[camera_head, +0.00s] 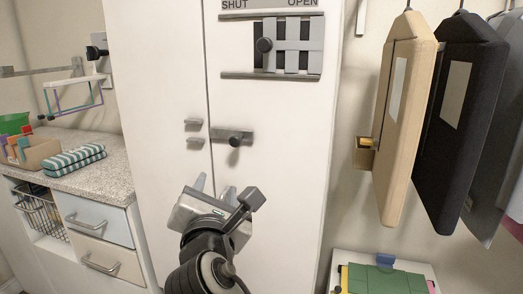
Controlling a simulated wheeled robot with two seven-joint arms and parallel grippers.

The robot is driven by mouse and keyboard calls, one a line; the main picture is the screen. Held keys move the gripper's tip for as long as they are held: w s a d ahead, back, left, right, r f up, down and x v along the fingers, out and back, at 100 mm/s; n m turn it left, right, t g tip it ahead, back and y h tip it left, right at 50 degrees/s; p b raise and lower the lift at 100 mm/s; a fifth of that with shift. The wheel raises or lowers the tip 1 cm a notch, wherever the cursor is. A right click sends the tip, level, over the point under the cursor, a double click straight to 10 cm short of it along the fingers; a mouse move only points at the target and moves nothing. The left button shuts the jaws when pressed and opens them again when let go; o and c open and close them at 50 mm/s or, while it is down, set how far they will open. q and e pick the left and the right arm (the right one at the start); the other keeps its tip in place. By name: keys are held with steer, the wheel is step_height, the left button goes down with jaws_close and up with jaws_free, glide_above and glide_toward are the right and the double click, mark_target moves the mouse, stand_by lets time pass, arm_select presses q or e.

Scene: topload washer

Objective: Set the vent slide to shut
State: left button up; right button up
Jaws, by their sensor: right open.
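The vent slide (293,45) is a grey slatted plate between two rails, high on a white cabinet door. Dark slots show between the slats. Above it are the labels "SHUT" at left and "OPEN" at right. My right gripper (214,187) is open and empty, well below the vent slide and a little to its left, in front of the cabinet. It appears to touch nothing. My left gripper is not in view.
A latch with a dark knob (234,140) sits on the door below the vent, beside small catches (194,123). Garment bags (405,120) hang to the right. A counter (95,178) with a striped towel (74,160) is at left. The door face between gripper and latch looks clear.

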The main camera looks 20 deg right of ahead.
steer(key=s+r+n+t+h+b, duration=0.15)
steer(key=s+r+h, duration=0.35)
steer(key=r, duration=0.6)
steer(key=h+b, duration=0.2)
steer(key=h, duration=0.2)
glide_toward(263, 45)
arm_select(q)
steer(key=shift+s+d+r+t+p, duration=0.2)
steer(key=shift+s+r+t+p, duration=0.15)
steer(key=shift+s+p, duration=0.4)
arm_select(e)
steer(key=shift+g, duration=0.45)
steer(key=x, duration=0.8)
steer(key=shift+w+r, duration=0.1)
steer(key=shift+r, duration=0.3)
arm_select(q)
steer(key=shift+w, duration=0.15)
